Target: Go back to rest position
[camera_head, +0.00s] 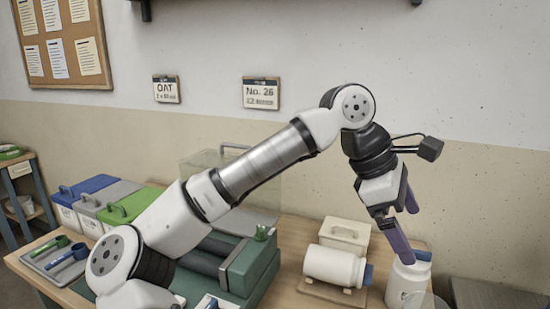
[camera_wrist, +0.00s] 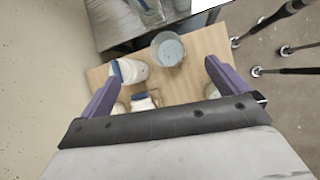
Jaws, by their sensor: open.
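My gripper (camera_head: 404,228) is at the right in the head view, pointing down above the right end of the wooden table (camera_head: 292,236). Its two purple fingers are apart with nothing between them, and they also show in the wrist view (camera_wrist: 160,85). In the head view the lower finger overlaps the top of a white jar (camera_head: 406,285) with a blue part; I cannot tell if they touch. A second white jar (camera_head: 332,266) lies on its side on a wooden stand, left of the gripper.
A cream box (camera_head: 343,234) stands behind the lying jar. Blue, grey and green lidded bins (camera_head: 125,204) and a tray with scoops (camera_head: 52,258) are at the left. A green machine (camera_head: 255,270) sits mid-table. In the wrist view, a round container (camera_wrist: 168,50) stands near the table edge.

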